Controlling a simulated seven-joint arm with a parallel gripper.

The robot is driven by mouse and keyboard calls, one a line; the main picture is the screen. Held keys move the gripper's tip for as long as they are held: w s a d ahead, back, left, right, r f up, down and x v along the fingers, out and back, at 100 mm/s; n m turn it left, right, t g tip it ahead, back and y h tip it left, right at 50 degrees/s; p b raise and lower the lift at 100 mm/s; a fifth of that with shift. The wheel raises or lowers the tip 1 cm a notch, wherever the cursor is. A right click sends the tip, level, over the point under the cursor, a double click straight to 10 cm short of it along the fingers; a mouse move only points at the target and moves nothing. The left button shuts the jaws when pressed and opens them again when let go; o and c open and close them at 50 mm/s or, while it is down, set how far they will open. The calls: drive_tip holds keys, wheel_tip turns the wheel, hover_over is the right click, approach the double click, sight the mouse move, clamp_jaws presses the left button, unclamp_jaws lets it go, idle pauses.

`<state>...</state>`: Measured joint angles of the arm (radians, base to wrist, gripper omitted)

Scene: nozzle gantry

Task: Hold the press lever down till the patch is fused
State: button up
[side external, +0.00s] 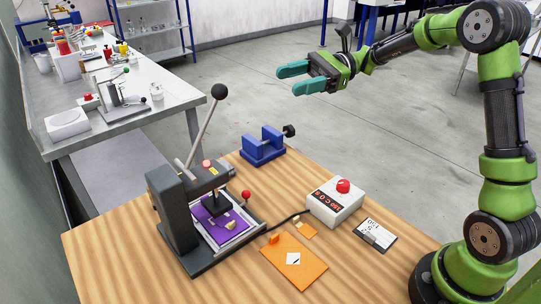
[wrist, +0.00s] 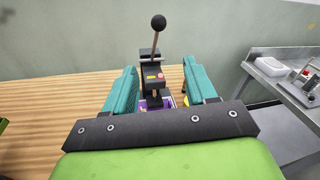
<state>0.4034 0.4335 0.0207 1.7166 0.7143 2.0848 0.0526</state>
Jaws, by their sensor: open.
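The press (side external: 173,213) stands at the left of the wooden table. Its lever (side external: 205,125) points up and leans right, topped by a black ball knob (side external: 219,91). A purple cloth (side external: 213,222) lies on the press bed under the dark head, with a small yellowish piece (side external: 230,225) on it; I cannot tell if this is the patch. My gripper (side external: 285,80) is open and empty in the air, right of the lever and apart from it. In the wrist view the lever (wrist: 154,45) stands upright beyond and between the teal fingers of my gripper (wrist: 161,88).
A control box (side external: 335,203) with a red button and red display stands right of the press, a cable running to the press. A blue vise (side external: 262,146) sits behind. An orange sheet (side external: 293,262) and a card (side external: 375,234) lie in front. A metal bench (side external: 130,80) stands back left.

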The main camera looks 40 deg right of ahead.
drive_tip(key=r, duration=0.1)
approach(220, 91)
drive_tip(key=shift+y, duration=0.3)
drive_tip(key=x, duration=0.3)
drive_tip(key=w+x, duration=0.1)
drive_tip(key=x, duration=0.2)
drive_tip(key=f+x, duration=0.1)
drive_tip(key=x, duration=0.2)
drive_tip(key=shift+w+a+f, duration=0.1)
drive_tip(key=shift+w+a, duration=0.15)
drive_tip(key=shift+w, duration=0.05)
clamp_jaws()
